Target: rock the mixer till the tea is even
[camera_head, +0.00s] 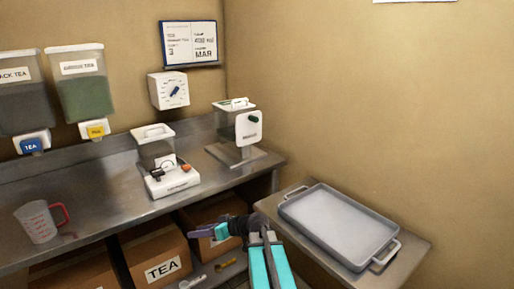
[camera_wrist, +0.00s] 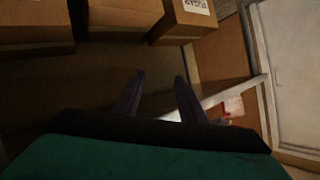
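A clear container on a metal stand, with a white plate and green knob on its side, looks like the mixer (camera_head: 241,130); it stands at the back right of the steel counter. I cannot tell how even its contents are. My gripper (camera_head: 198,231) is in front of the counter, low and well apart from the mixer. In the wrist view my gripper (camera_wrist: 158,88) shows two separated fingers with nothing between them. Two wall dispensers, one of black tea (camera_head: 25,100) and one with green contents (camera_head: 86,98), hang at the left.
A lidded clear container on a white scale-like base (camera_head: 172,178) stands mid-counter. A measuring jug with a red handle (camera_head: 37,222) is at the left. A grey tray (camera_head: 335,222) lies on the right-hand side table. Cardboard boxes (camera_head: 158,252) fill the shelf below.

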